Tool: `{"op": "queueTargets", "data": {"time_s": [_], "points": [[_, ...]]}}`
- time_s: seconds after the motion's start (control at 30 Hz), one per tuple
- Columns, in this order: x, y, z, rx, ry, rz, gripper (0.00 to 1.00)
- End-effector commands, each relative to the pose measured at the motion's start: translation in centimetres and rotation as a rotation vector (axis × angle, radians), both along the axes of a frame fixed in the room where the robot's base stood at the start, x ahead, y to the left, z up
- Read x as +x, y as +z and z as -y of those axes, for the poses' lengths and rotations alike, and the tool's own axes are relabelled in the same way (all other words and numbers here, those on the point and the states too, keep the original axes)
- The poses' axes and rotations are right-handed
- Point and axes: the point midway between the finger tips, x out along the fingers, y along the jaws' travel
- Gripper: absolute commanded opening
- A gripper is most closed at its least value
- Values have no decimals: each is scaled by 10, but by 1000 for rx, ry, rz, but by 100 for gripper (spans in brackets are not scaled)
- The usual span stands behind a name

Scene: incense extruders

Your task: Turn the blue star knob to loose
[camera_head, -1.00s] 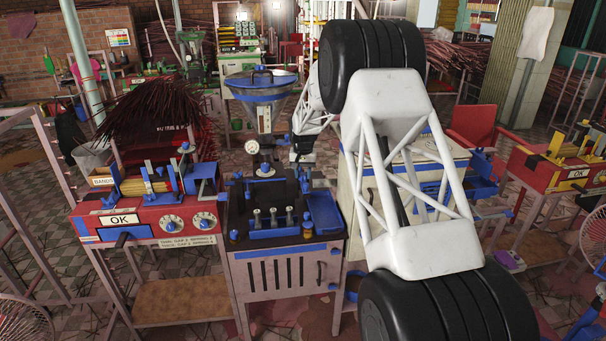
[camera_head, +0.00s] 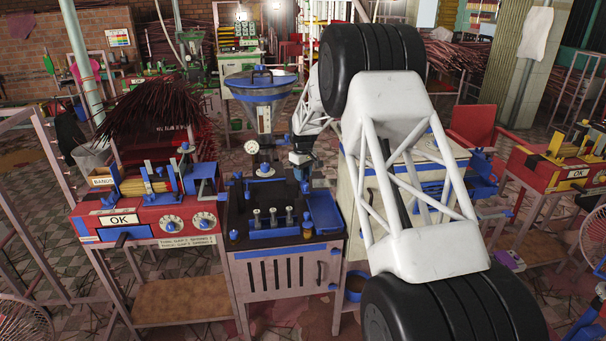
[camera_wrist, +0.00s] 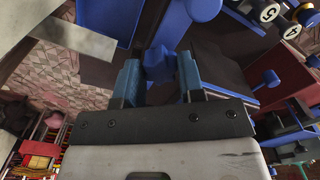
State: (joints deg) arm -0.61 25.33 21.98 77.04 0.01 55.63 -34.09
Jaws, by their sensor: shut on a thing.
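The blue star knob (camera_wrist: 158,64) shows in the wrist view between the two blue fingers of my gripper (camera_wrist: 160,76). The fingers are shut on it, one on each side. The fingers hide part of the knob's sides, and no mark for loose or tight is readable. In the head view my gripper (camera_head: 300,160) is small, beside the funnel and over the back right of the dark-topped middle station (camera_head: 288,273). The knob cannot be told apart clearly there.
A steel funnel (camera_head: 262,85) with a gauge (camera_head: 252,147) stands left of my gripper. A blue tray (camera_head: 324,212) lies in front on the station. A red machine (camera_head: 145,228) marked OK stands at left, a pale cabinet (camera_head: 355,200) at right.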

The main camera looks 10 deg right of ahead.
Motion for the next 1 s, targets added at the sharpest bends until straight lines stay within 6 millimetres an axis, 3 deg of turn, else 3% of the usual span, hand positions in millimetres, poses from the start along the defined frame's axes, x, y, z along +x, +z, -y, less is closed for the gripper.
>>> {"op": "queueTargets", "data": {"time_s": [0.63, 0.67, 0.8, 1.0], "points": [[-1, 0, 0, 0, 73, -1, 12], [-1, 0, 0, 0, 73, -1, 39], [0, 0, 0, 0, 73, -1, 60], [0, 0, 0, -1, 72, -1, 62]]}}
